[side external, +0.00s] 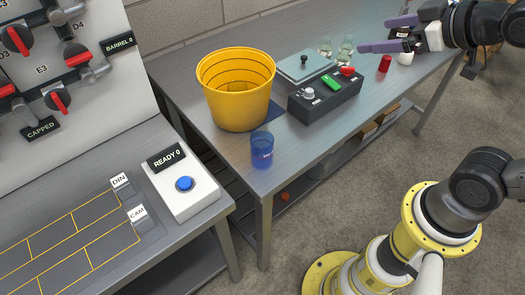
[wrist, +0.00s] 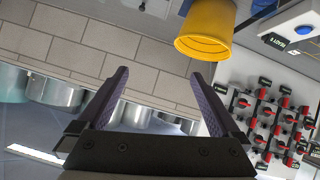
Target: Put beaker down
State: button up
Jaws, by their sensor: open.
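A blue see-through beaker (side external: 262,150) with a small red and white mark stands upright on the steel table (side external: 215,150), near its front left corner and in front of the yellow bucket. My gripper (side external: 376,34) is at the upper right of the side view, raised over the far part of the table and well away from the beaker. Its purple fingers are spread with nothing between them. In the wrist view my gripper (wrist: 158,73) also shows open and empty, facing a block wall. I cannot make out the beaker in the wrist view.
The yellow bucket (side external: 237,95) stands behind the beaker. A black control box (side external: 325,97), a grey plate with a knob (side external: 304,66), glass vessels (side external: 345,50) and a red cylinder (side external: 384,64) stand farther back. A white button box (side external: 185,190) is on the left bench.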

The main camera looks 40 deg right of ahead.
aim_at(271, 142)
jog(key=w+a+f+n+t+y, duration=0.2)
jog(key=w+a+f+n+y, duration=0.5)
jog(key=w, duration=0.3)
jog(key=s+a+f+g+y, duration=0.2)
jog(key=s+a+f, duration=0.1)
jog(key=f, duration=0.5)
jog(key=s+a+f+g+y, duration=0.1)
jog(key=s+a+f+y, duration=0.15)
jog(key=f, duration=0.55)
jog(key=x, duration=0.8)
jog(key=shift+s+a+f, duration=0.15)
jog(key=shift+s+f, duration=0.05)
jog(key=shift+f, duration=0.05)
jog(key=shift+x, duration=2.7)
jog(key=shift+w+f, duration=0.1)
jog(key=shift+f, duration=0.05)
jog(key=c, duration=1.5)
